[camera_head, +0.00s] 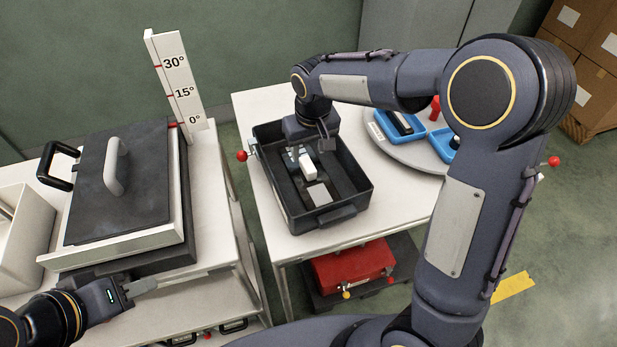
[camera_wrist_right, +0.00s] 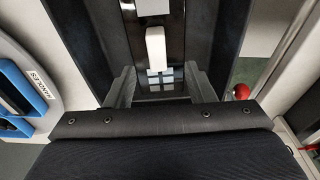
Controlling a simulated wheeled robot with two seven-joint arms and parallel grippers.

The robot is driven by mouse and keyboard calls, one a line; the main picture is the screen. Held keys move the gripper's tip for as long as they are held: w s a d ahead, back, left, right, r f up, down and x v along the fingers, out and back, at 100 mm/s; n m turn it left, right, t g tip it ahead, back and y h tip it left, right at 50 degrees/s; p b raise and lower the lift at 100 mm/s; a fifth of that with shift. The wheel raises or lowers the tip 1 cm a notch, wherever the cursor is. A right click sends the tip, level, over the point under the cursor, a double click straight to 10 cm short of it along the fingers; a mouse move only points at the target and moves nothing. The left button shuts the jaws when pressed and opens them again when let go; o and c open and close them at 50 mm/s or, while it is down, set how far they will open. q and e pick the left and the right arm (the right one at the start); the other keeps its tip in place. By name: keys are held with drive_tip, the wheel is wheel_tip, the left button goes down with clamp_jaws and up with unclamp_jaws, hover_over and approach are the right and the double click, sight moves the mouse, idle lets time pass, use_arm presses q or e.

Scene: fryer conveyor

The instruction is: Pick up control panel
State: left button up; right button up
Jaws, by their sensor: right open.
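A dark, narrow unit that looks like the control panel (camera_wrist_right: 175,42) lies in the black tray (camera_head: 355,190). It carries a white block (camera_head: 307,167), and a light grey square piece (camera_head: 318,194) lies nearer the tray's front. Pale square keys show below the white block in the right wrist view. My right gripper (camera_wrist_right: 161,82) is open and points down into the tray, its fingers on either side of the keys. I cannot tell whether they touch the panel. My left gripper (camera_head: 138,288) is low at the left, far from the tray; its finger gap is not clear.
A dark press with a grey handle (camera_head: 116,165) stands on the left table beside an angle scale (camera_head: 176,80). A round stand with blue bins (camera_head: 400,128) is behind my right arm. A red box (camera_head: 352,267) sits below the tray's table. A floor gap separates the tables.

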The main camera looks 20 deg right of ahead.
sight(308, 164)
drive_tip(key=f, duration=0.2)
drive_tip(key=w+f, duration=0.1)
drive_tip(key=f, duration=0.4)
drive_tip(key=shift+w+d+f, duration=0.15)
drive_tip(key=shift+w+f, duration=0.1)
drive_tip(key=shift+f, duration=0.15)
drive_tip(key=shift+c, duration=0.4)
clamp_jaws()
